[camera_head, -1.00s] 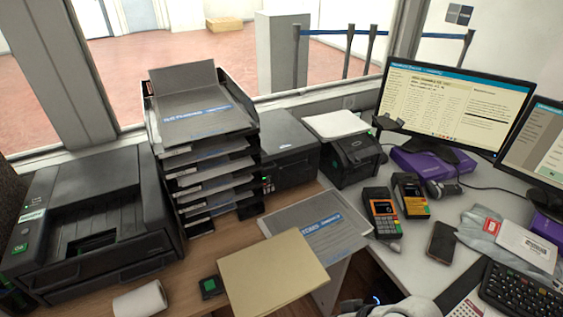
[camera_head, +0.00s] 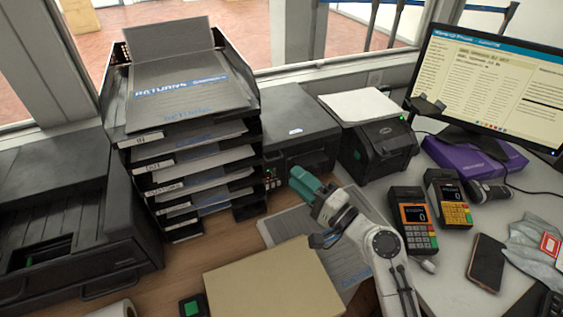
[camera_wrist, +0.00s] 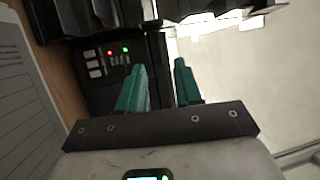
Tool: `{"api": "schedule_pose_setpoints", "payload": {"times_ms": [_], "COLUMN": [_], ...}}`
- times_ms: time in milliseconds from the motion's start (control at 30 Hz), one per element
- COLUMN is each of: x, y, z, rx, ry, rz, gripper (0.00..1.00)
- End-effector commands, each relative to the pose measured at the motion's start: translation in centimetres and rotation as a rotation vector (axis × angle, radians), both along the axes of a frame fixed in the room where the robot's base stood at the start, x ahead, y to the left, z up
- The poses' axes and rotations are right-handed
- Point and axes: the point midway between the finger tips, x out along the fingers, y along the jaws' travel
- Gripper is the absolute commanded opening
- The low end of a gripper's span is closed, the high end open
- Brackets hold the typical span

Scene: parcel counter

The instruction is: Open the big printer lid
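A black printer (camera_head: 300,125) with a flat, closed top stands in the middle, right of the tray stack. Its front panel with buttons and small red and green lights shows in the wrist view (camera_wrist: 112,62). A larger, dark printer (camera_head: 55,200) stands at the left edge, its top also down. Which one is the big printer I cannot tell for sure. My gripper (camera_head: 300,182), with teal fingers, is in front of the middle printer. In the wrist view (camera_wrist: 160,66) the fingers are apart with nothing between them. Whether they touch the printer I cannot tell.
A tall stack of paper trays (camera_head: 190,100) stands close on the left of the middle printer. A small label printer (camera_head: 378,150) with paper on top is on the right. A brown envelope (camera_head: 265,285) lies in front, near card terminals (camera_head: 413,218) and a phone (camera_head: 486,262).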

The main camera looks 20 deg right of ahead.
Motion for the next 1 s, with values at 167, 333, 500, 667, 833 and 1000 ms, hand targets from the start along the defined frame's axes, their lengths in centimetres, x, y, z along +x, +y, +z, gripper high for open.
{"api": "schedule_pose_setpoints", "payload": {"times_ms": [167,333,500,667,833,1000], "x": [3.0,4.9,5.6,5.7,5.7,5.7], "y": [1.3,2.1,2.4,2.4,2.4,2.4], "z": [0.7,0.9,1.0,1.0,1.0,1.0], "rx": [-0.001,-0.001,-0.002,-0.003,-0.002,-0.002], "ry": [0.0,0.0,0.0,0.001,0.0,0.0], "rz": [0.002,0.001,0.0,0.001,0.001,0.001], "gripper": [0.34,0.34,0.34,0.34,0.28,0.12]}}
